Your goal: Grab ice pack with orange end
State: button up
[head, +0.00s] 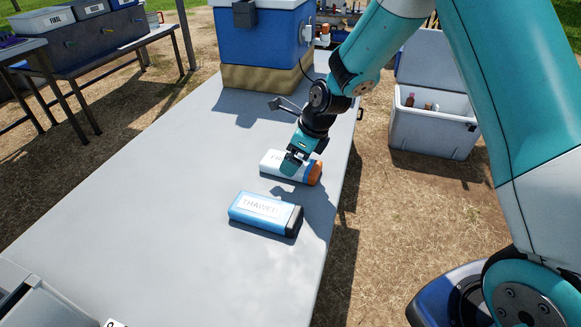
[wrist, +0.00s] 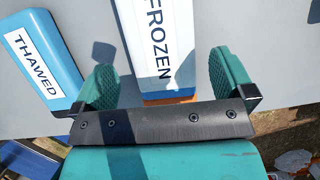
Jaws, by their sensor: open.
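The ice pack with the orange end (head: 270,159) is white and lies on the grey table in the head view. In the wrist view this ice pack (wrist: 155,35) reads "FROZEN", and its orange end (wrist: 168,97) is partly hidden by my gripper's black crossbar. My gripper (head: 292,164) is open over the orange-end side of this pack. In the wrist view the fingers of my gripper (wrist: 165,85) stand apart, one on each side of the pack.
A blue ice pack with a black end (head: 265,213), labelled "THAWED", lies nearer on the table (head: 150,200). A blue and white cooler box (head: 262,45) stands at the table's far end. An open white cooler (head: 433,130) stands on the ground at right.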

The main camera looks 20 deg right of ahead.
jog(key=shift+x, duration=1.55)
jog(key=shift+w, duration=0.1)
jog(key=c, duration=1.1)
jog(key=shift+r, duration=0.15)
